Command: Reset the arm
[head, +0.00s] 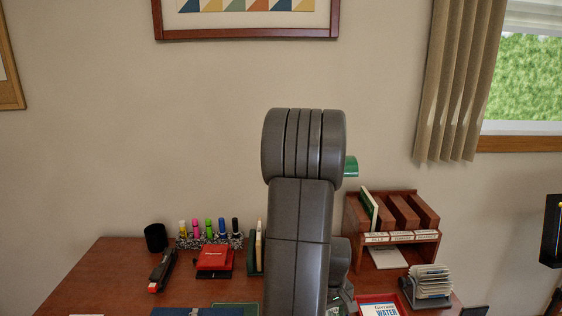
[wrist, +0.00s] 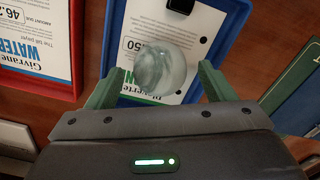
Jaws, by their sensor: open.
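My gripper (wrist: 161,70) shows in the wrist view with its two green fingers spread apart. A clear round glass ball (wrist: 158,68) appears between the fingertips, with a visible gap on each side. Behind the ball is a printed bill (wrist: 145,20) in a blue tray (wrist: 226,40). I cannot tell how far the ball is from the fingers in depth. In the head view my dark grey arm stands upright in the middle and hides the gripper and the ball.
A red tray (head: 377,298) with a water bill lies right of the arm. A wooden organizer (head: 408,240), a card file (head: 430,284), a red hole punch (head: 214,258), a stapler (head: 161,270), markers (head: 209,230) and a black cup (head: 156,238) stand on the wooden surface (head: 105,285). Air above is clear.

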